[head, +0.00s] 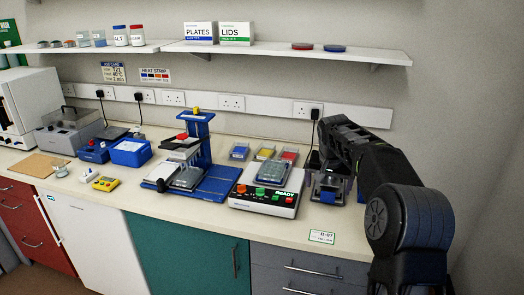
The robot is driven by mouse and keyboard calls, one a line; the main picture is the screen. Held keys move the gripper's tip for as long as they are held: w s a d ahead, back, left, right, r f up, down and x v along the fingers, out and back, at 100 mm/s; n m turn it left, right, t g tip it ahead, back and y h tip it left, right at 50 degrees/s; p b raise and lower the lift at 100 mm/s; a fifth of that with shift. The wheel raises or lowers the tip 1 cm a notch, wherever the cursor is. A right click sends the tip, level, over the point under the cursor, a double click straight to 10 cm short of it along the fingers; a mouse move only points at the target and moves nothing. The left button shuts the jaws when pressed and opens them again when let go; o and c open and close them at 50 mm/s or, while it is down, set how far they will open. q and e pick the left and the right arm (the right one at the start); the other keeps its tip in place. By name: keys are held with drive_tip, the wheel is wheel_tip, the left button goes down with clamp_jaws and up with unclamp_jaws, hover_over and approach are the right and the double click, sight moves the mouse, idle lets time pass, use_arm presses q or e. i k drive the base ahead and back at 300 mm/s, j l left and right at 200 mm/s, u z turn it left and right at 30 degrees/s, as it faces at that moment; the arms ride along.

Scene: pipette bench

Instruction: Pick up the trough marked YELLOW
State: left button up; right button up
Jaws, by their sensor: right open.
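Three small clear troughs stand in a row at the back of the bench. The one with yellow contents (265,153) is in the middle, between one with blue (239,152) and one with red (289,155). Any lettering on them is too small to read. My right gripper (327,180) is to the right of the row, pointing down and open, apart from the yellow trough. A blue-and-clear item (328,195) shows just beneath it; I cannot tell whether they touch. My left gripper is out of view.
A white device reading READY (267,200), with a clear plate on top, stands in front of the troughs. A blue stand (203,150) is to its left. A shelf (290,52) with boxes hangs above. Bench front right, near a small card (321,237), is clear.

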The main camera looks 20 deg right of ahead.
sight(264, 150)
drive_tip(key=i, duration=1.8)
